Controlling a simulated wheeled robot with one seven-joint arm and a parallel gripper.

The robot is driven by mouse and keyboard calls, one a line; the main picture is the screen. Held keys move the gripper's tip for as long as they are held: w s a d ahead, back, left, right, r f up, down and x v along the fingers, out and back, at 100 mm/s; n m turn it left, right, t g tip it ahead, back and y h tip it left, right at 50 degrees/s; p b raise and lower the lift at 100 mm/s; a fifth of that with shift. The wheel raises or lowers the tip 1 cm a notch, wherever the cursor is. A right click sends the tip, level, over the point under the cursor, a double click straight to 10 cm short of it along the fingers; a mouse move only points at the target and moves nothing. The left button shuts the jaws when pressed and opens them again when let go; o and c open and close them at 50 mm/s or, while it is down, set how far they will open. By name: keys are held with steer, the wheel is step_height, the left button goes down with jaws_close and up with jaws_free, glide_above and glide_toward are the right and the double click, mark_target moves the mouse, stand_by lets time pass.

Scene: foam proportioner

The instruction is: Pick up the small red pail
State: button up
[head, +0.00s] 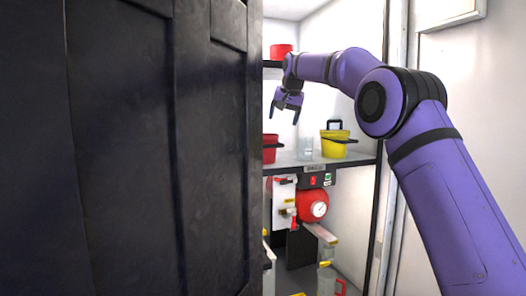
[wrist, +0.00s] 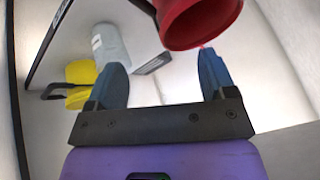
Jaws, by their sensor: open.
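A red pail (head: 270,148) stands on the shelf at the left in the head view, partly hidden by the dark door. A red container also shows at the top of the wrist view (wrist: 196,22), just beyond the fingertips and cut off by the frame edge. My gripper (head: 285,114) hangs above the shelf with its fingers pointing down, open and empty. In the wrist view its two blue fingers (wrist: 161,72) are spread apart with nothing between them.
A clear glass (head: 305,148) and a yellow pail (head: 336,142) stand right of the red pail on the shelf (head: 318,160). Another red container (head: 281,51) is on the upper shelf. A dark door (head: 160,150) blocks the left side. A red device with a gauge (head: 312,206) sits below.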

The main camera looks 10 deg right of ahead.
mark_target(276, 136)
steer(key=shift+w+f, duration=0.3)
steer(key=shift+w, duration=0.2)
steer(key=x, duration=0.5)
steer(key=shift+a, duration=0.1)
steer(key=shift+a+x, duration=0.15)
steer(key=shift+x, duration=1.2)
steer(key=shift+a+x, duration=0.1)
steer(key=shift+x, duration=1.3)
steer(key=shift+s, duration=0.2)
jaws_close()
